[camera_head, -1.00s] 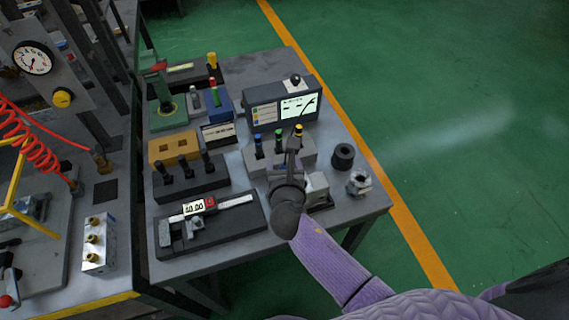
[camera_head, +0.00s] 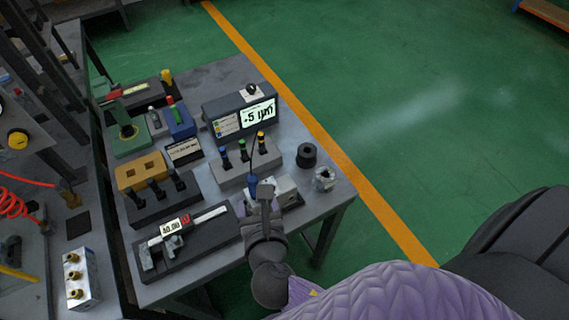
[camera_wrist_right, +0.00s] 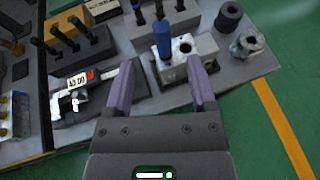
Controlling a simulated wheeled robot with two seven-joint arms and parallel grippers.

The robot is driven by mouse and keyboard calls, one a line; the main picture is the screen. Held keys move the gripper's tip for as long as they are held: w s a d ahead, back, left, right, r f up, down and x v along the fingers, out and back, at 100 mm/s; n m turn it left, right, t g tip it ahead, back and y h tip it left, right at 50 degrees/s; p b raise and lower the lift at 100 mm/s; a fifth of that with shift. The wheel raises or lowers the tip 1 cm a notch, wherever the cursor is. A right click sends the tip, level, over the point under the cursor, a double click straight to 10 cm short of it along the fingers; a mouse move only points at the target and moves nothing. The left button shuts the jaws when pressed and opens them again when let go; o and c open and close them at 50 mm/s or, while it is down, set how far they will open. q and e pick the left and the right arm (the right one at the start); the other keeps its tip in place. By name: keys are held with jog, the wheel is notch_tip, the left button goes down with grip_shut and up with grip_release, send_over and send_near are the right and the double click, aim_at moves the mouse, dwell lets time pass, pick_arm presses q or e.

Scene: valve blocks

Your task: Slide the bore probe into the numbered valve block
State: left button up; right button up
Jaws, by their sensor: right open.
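The bore probe (camera_head: 253,184) has a blue handle and a thin cable running to the gauge box (camera_head: 240,110), whose screen reads about +5 µm. In the right wrist view the probe (camera_wrist_right: 162,40) stands upright in the left part of the light grey valve block (camera_wrist_right: 192,52). How deep its tip sits is hidden. Another round bore shows beside it. The block (camera_head: 285,188) is partly behind my right gripper (camera_head: 263,190) in the head view. My right gripper (camera_wrist_right: 160,72) is open, its two purple-grey fingers apart on either side of the probe. My left gripper is not in view.
A grey rack (camera_head: 245,170) with blue, green and yellow-topped plugs stands behind the block. A black ring (camera_head: 306,155) and a metal nut-like part (camera_head: 325,179) sit to its right. A caliper on a dark base (camera_head: 190,240) lies to the left.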

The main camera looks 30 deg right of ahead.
jog(key=s+d+f+m+g+y, duration=0.1)
jog(key=s+f+m+g, duration=0.25)
jog(key=f, duration=0.45)
jog(key=s+d+f+m+g+y, duration=0.1)
jog(key=s+f+m+g, duration=0.15)
jog(key=f+m, duration=0.4)
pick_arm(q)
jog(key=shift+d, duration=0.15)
pick_arm(e)
jog(key=s+d+f+m+g, duration=0.3)
jog(key=s+f+m, duration=0.4)
jog(key=s+m, duration=0.3)
jog(key=s+d+f+m+g+y, duration=0.1)
jog(key=s+d+f+m+g, duration=0.2)
jog(key=s+f+m, duration=0.4)
jog(key=s+m, duration=0.3)
jog(key=s, duration=0.1)
jog(key=shift+s+d+f+m, duration=0.3)
jog(key=shift+f, duration=0.05)
